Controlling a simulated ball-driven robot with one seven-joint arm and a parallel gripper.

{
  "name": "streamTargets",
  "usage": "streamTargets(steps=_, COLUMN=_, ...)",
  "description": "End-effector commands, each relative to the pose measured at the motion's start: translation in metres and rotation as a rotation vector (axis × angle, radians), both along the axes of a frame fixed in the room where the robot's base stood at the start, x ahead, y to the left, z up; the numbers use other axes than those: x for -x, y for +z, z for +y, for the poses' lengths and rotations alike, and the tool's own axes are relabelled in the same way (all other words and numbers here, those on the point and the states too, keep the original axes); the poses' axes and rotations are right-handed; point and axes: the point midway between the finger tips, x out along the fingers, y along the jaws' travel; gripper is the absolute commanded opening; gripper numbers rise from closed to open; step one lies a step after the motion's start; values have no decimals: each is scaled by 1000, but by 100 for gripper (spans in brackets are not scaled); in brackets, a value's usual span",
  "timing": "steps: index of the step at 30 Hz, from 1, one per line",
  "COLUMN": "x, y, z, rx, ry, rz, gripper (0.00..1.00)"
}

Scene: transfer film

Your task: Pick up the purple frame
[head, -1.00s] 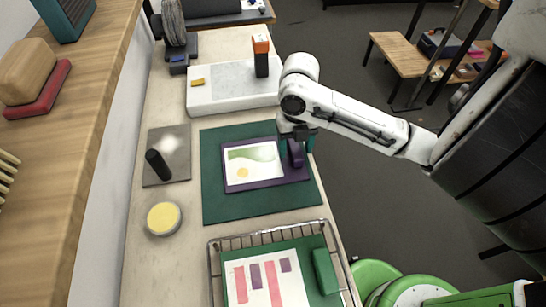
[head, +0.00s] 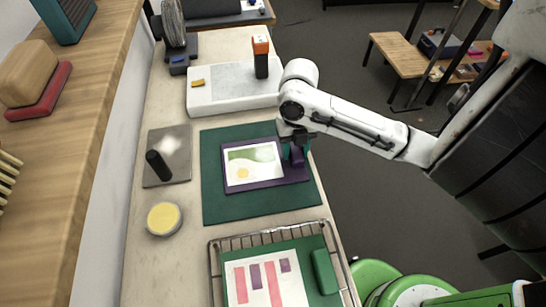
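The purple frame (head: 236,187) lies flat on a dark green mat (head: 252,209) on the narrow bench. It holds a white sheet (head: 253,163) printed with a green shape and a yellow disc. A raised purple handle (head: 297,157) stands on the frame's right side. My gripper (head: 296,149) reaches in from the right and points down at this handle. Its fingertips are at the handle's upper part, small and partly hidden by the wrist. I cannot tell whether they are open or closed on it.
A wire rack (head: 217,262) in front holds a green frame (head: 324,272) with a striped sheet. A grey plate with a black knob (head: 157,164) and a yellow-filled round dish (head: 163,218) lie left. A white slab (head: 218,92) with an orange-topped black block (head: 261,58) stands behind.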

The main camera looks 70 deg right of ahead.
Motion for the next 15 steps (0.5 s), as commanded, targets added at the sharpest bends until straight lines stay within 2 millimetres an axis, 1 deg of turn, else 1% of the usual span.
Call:
streamTargets(steps=1, x=0, y=0, z=0, rx=0, ry=0, rz=0, gripper=38)
streamTargets(steps=11, x=0, y=0, z=0, rx=0, ry=0, rz=0, gripper=6)
streamTargets(steps=15, x=0, y=0, z=0, rx=-1, ry=0, rz=-1, gripper=5)
